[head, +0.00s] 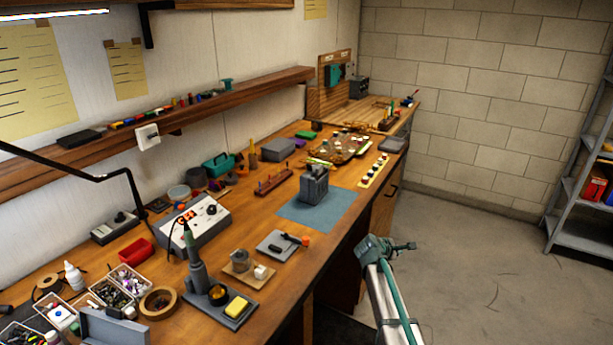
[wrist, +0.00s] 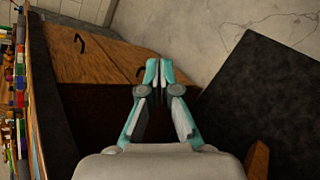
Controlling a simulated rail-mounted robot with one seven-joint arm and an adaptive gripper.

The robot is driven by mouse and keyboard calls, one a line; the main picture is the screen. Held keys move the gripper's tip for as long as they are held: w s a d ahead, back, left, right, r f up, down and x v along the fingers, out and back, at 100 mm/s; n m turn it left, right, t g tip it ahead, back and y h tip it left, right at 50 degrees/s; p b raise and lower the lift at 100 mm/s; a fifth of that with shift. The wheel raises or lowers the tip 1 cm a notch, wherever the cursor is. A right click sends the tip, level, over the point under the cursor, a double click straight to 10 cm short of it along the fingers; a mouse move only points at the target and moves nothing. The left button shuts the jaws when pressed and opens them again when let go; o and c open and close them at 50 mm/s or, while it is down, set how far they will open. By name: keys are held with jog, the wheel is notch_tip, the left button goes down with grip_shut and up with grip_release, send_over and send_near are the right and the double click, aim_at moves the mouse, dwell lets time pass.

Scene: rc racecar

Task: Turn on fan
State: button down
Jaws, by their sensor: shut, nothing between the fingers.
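I cannot pick out a fan with certainty. A dark grey boxy device (head: 314,187) stands upright on a blue mat (head: 292,211) on the workbench, and a smaller dark grey box (head: 358,89) stands at the bench's far end. What either one is, and any switch on it, is too small to tell. My gripper (head: 410,246) is in front of the bench, over the floor, right of the blue mat and touching nothing. In the wrist view my gripper's teal fingertips (wrist: 158,72) are together with nothing between them.
The wooden workbench (head: 345,222) is crowded with a soldering station (head: 195,222), small trays and tools. A wooden shelf (head: 245,92) runs along the wall above it. A metal rack (head: 577,195) stands at right. The floor (head: 480,250) between is open.

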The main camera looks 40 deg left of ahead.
jog(key=s+a+r+n, duration=0.1)
jog(key=a+r+n, duration=0.1)
jog(key=a+r, duration=0.2)
jog(key=s+a+r+n+t+y, duration=0.1)
jog(key=a+r, duration=0.3)
jog(key=a, duration=0.4)
jog(key=s+a+r+n+y, duration=0.1)
jog(key=a+r+n, duration=0.1)
jog(key=a+r, duration=0.3)
jog(key=shift+s+a+n+t, duration=0.3)
jog(key=shift+a+t, duration=0.1)
jog(key=shift+a, duration=0.2)
jog(key=s+a+r+n, duration=0.4)
jog(key=s+a+r, duration=0.2)
jog(key=a, duration=0.2)
jog(key=s+a+r+n+y, duration=0.1)
jog(key=s+a+r+n, duration=0.3)
jog(key=a, duration=0.5)
notch_tip(320, 180, up, 2)
jog(key=shift+s+a+r+t+y, duration=0.25)
jog(key=shift+s+a+t+y, duration=0.05)
jog(key=shift+s, duration=0.85)
jog(key=p, duration=0.3)
send_near(309, 168)
jog(key=x, duration=0.4)
jog(key=shift+w+a+f, duration=0.1)
jog(key=shift+w+a, duration=0.1)
jog(key=shift+w, duration=0.15)
jog(key=shift+w+f, duration=0.35)
jog(key=shift+w, duration=0.3)
